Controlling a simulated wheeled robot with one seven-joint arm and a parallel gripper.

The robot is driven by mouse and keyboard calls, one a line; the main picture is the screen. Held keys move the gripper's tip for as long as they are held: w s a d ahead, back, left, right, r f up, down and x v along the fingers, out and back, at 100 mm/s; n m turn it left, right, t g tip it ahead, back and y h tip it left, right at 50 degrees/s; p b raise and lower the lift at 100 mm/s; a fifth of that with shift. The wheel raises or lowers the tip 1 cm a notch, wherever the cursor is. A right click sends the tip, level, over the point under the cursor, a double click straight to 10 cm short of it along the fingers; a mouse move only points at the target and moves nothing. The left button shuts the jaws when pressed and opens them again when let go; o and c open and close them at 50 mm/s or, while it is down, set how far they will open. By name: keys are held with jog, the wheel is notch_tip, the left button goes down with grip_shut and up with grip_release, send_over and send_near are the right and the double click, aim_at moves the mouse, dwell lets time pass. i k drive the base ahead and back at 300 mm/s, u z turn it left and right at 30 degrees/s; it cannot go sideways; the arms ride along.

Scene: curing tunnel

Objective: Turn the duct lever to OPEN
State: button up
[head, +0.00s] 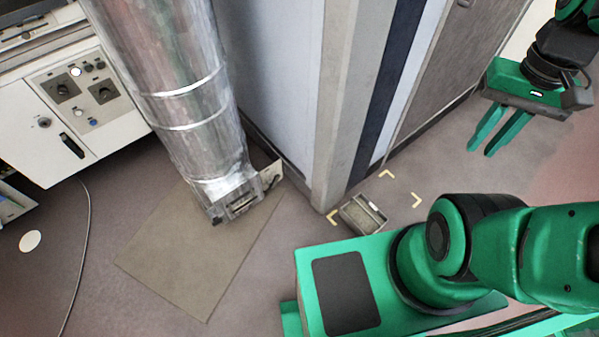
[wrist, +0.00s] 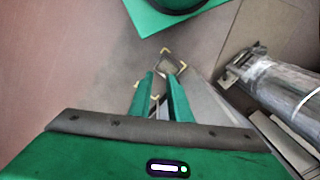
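The silver duct (head: 185,95) comes down from the top left and ends near the floor in a squared metal outlet (head: 240,205). A small pale plate (head: 270,175) stands beside the outlet. I cannot make out a duct lever or an OPEN mark for certain. In the wrist view the duct (wrist: 285,90) lies at the right, with its outlet (wrist: 238,68) toward the middle. My gripper (head: 480,150) hangs at the upper right, far from the duct. Its green fingers are apart with nothing between them; they also show in the wrist view (wrist: 161,78).
A white control cabinet (head: 115,130) with knobs and a black handle (head: 72,145) stands at the left. A tall wall corner (head: 335,100) stands between my gripper and the duct. A small open box (head: 363,215) sits among yellow floor marks. A tan mat (head: 190,255) lies under the outlet.

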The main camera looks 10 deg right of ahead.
aim_at(271, 185)
jog(key=z, duration=0.05)
jog(key=k, duration=0.65)
jog(key=u, duration=0.4)
jog(key=i, duration=1.45)
jog(key=z, duration=0.05)
